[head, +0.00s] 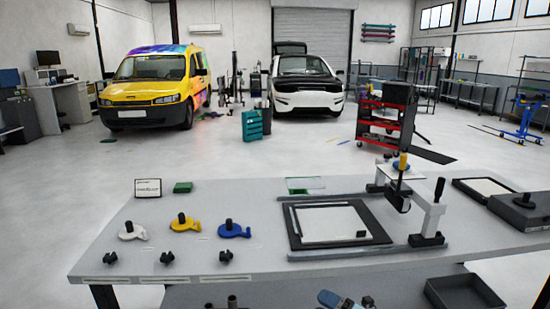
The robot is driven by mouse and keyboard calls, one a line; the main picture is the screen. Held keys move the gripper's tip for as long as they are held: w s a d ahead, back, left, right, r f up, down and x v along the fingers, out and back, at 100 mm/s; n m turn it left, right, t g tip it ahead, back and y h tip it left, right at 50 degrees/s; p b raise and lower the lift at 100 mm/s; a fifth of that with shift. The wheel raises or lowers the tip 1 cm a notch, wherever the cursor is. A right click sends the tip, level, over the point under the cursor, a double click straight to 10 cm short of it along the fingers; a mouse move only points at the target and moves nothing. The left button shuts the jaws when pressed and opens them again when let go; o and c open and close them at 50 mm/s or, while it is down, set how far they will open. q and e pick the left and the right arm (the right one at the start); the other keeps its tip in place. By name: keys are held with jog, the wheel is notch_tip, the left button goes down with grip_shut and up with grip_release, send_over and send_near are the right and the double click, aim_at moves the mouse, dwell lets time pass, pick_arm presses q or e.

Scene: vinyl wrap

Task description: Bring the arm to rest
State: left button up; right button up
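A white jointed arm (418,197) is mounted on the right part of the grey workbench (120,240). It rises from a black-footed post at the right edge of a black square frame (338,238). A yellow-topped black cylinder (403,161) stands at its upper left end, and a dark tool hangs below. The arm reaches up and back from its post, beside the frame. A pale sheet (332,222) lies inside the frame, with a small black knob (361,234) near its lower right corner. Neither of my grippers is in view.
White (132,232), yellow (185,223) and blue (234,230) handled discs lie at the left, with black knobs in front. A dark box (520,209) sits at the right. A black tray (465,293) lies below the bench. Vehicles stand behind.

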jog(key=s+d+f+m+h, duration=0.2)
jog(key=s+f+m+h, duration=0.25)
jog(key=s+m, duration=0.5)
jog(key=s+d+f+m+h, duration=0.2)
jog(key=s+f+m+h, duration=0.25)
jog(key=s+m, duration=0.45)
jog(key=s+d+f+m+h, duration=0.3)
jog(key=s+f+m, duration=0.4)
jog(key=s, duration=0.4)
pick_arm(q)
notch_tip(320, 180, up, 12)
jog(key=p, duration=1.3)
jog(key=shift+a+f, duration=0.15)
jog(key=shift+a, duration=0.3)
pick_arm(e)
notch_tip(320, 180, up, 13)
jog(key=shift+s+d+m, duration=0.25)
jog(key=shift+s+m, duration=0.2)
